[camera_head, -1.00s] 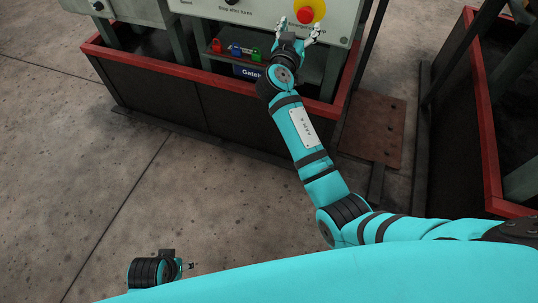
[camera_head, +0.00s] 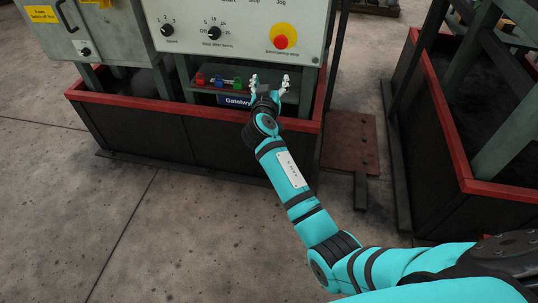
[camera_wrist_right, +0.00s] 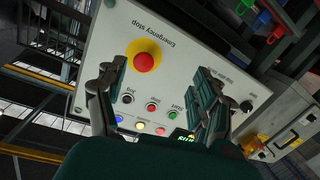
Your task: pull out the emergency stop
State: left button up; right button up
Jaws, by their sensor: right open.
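The emergency stop is a red mushroom button (camera_head: 281,42) on a round yellow plate (camera_head: 288,30), at the lower right of the pale control panel (camera_head: 190,14). In the right wrist view the red button (camera_wrist_right: 144,62) shows whole, left of centre and near the left finger. My right gripper (camera_head: 269,79) is open and empty, below the button in the head view and apart from it. In the right wrist view its two fingers (camera_wrist_right: 160,84) are spread in front of the panel. My left gripper is not in view.
Red, blue and green padlocks (camera_head: 218,81) sit on a shelf below the panel. Black knobs (camera_head: 214,33) are on the panel left of the button. A red-edged low barrier (camera_head: 200,113) runs around the machine. Floor at the left front is free.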

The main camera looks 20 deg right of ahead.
jog(key=s+a+f+n+g+y+p, duration=0.1)
jog(key=s+f+n+g+y+p, duration=0.1)
jog(key=f, duration=0.8)
jog(key=s+a+f+n+g+y+p, duration=0.2)
jog(key=s+f+p, duration=0.2)
jog(key=f, duration=0.6)
jog(key=s, duration=0.2)
jog(key=shift+s+f+y+p, duration=0.15)
jog(key=shift+s+y+p, duration=0.15)
jog(key=shift+a, duration=0.1)
